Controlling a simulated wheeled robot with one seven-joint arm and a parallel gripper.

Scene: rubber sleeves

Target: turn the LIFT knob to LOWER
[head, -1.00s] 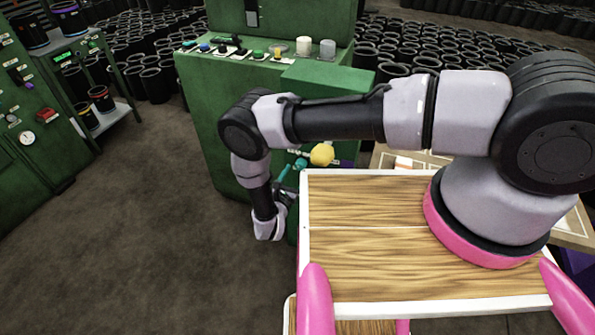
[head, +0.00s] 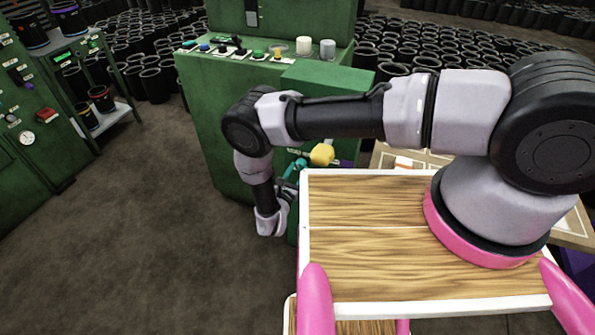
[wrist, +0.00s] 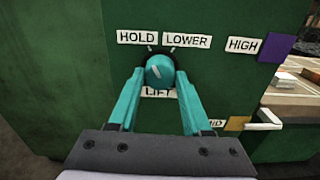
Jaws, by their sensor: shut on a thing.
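The LIFT knob (wrist: 160,70) is a round teal knob on a green panel, seen in the wrist view. Its white pointer line tilts to the upper left, toward the HOLD label (wrist: 137,37). The LOWER label (wrist: 186,41) is at its upper right, and the LIFT label (wrist: 157,92) is below it, partly covered. My gripper (wrist: 159,74) has its two teal fingers on either side of the knob, shut on it. In the head view my gripper (head: 293,172) is low beside the green machine, and the knob cannot be made out.
In the wrist view, a purple block (wrist: 278,47) sits by the HIGH label and a tan block (wrist: 237,123) by the MID label. In the head view, a yellow knob-like part (head: 322,154) is close to my fingers. Open floor (head: 150,240) lies to the left.

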